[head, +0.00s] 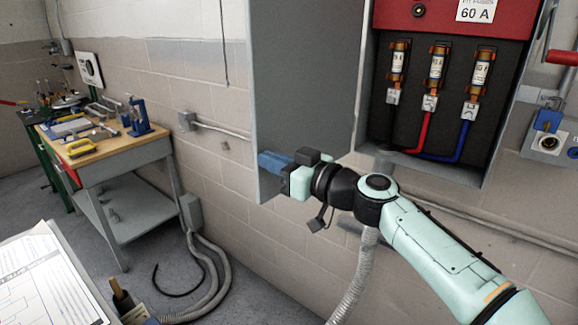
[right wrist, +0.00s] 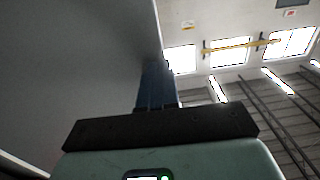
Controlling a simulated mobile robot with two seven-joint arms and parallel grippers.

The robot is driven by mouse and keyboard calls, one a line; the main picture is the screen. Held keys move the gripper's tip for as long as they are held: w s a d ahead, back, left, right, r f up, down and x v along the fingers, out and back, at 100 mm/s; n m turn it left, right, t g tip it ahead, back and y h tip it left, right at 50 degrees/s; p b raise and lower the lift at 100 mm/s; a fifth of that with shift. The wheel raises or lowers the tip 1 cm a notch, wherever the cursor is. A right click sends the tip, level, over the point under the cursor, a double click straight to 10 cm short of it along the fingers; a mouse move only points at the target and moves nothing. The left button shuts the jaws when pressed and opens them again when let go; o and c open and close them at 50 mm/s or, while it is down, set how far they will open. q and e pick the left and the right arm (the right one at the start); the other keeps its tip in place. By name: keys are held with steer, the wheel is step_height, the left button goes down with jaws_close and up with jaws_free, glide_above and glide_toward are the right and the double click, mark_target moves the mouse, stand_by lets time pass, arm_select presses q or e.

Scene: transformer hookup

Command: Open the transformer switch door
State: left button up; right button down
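The switch door (head: 305,75) is a grey panel standing swung open on the left of the switch box, with its inner face toward me. The open box shows a red panel (head: 450,18) above several fuses (head: 437,66) on a black back. My right gripper (head: 268,162) is low on the inner side of the door, near its outer edge. Its blue fingers look closed together, with nothing seen between them. In the right wrist view the fingers (right wrist: 157,85) lie at the edge of the grey door (right wrist: 80,70); whether they touch it is unclear. My left gripper is not seen.
A workbench (head: 110,150) with tools stands at the left against the block wall. Conduits (head: 215,265) run down to the floor. A padlock (head: 548,122) hangs right of the box. A paper sheet (head: 45,285) is at the lower left.

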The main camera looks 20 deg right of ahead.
steer(key=d+p+x, duration=0.1)
steer(key=p+x, duration=0.1)
steer(key=x, duration=0.7)
steer(key=shift+w, duration=0.3)
